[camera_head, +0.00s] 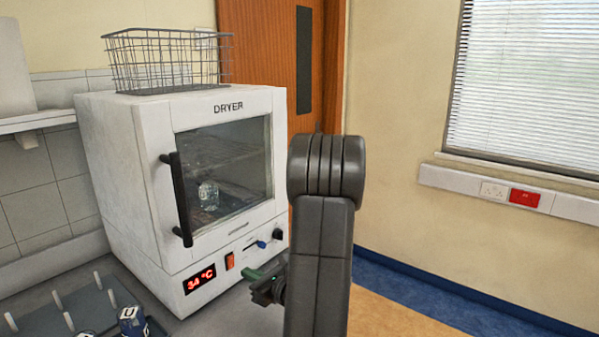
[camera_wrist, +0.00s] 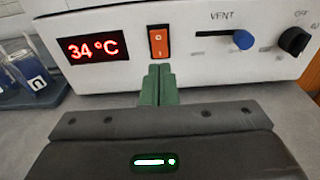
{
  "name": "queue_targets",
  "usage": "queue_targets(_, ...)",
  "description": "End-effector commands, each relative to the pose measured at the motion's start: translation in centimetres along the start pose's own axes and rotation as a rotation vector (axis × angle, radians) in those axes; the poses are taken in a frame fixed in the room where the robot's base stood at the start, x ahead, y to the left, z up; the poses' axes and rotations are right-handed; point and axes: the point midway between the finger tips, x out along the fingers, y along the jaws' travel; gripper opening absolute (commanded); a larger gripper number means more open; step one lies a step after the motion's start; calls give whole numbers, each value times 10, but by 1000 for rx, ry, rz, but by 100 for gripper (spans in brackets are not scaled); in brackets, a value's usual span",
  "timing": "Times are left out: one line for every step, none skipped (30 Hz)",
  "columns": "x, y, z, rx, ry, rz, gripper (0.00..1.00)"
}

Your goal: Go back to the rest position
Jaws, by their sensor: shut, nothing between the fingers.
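My gripper (camera_wrist: 158,86) is shut and empty, its green fingertips together in the wrist view. It sits in front of the dryer's lower panel, just below the orange rocker switch (camera_wrist: 159,43); I cannot tell whether it touches the panel. In the head view my gripper (camera_head: 256,274) shows beside my grey arm, low at the front of the white dryer (camera_head: 120,170). The dryer door (camera_head: 222,165) is closed, with a glass vessel (camera_head: 208,194) behind its window. The red display (camera_head: 200,279) reads 34 °C.
A wire basket (camera_head: 168,62) stands on the dryer. The dryer's black handle (camera_head: 178,198) sticks out. Open floor (camera_head: 390,310) lies to the right.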

Motion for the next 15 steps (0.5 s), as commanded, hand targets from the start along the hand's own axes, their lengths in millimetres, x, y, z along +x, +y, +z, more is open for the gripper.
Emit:
queue_targets(-11, -2, -5, 1, 0, -6, 0)
queue_targets(-17, -2, -5, 1, 0, -7, 0)
queue_targets(-24, -2, -5, 1, -1, -6, 0)
queue_targets(-29, -2, -5, 1, -1, -6, 0)
queue_targets(-34, -2, -5, 1, -1, -6, 0)
queue_targets(-39, -2, -5, 0, 0, -5, 0)
queue_targets(-43, -2, -4, 0, -1, -5, 0)
queue_targets(-46, -2, -4, 1, -1, -4, 0)
queue_targets(-49, -2, -4, 1, -1, -3, 0)
queue_targets(-51, -1, -4, 1, 0, -2, 0)
queue_targets(-52, -1, -4, 1, 0, -2, 0)
queue_targets(-53, -1, -4, 1, 0, -2, 0)
queue_targets(-54, -1, -4, 1, 0, -2, 0)
queue_targets(-54, -1, -4, 1, 0, -2, 0)
queue_targets(-54, -1, -4, 1, 0, -1, 0)
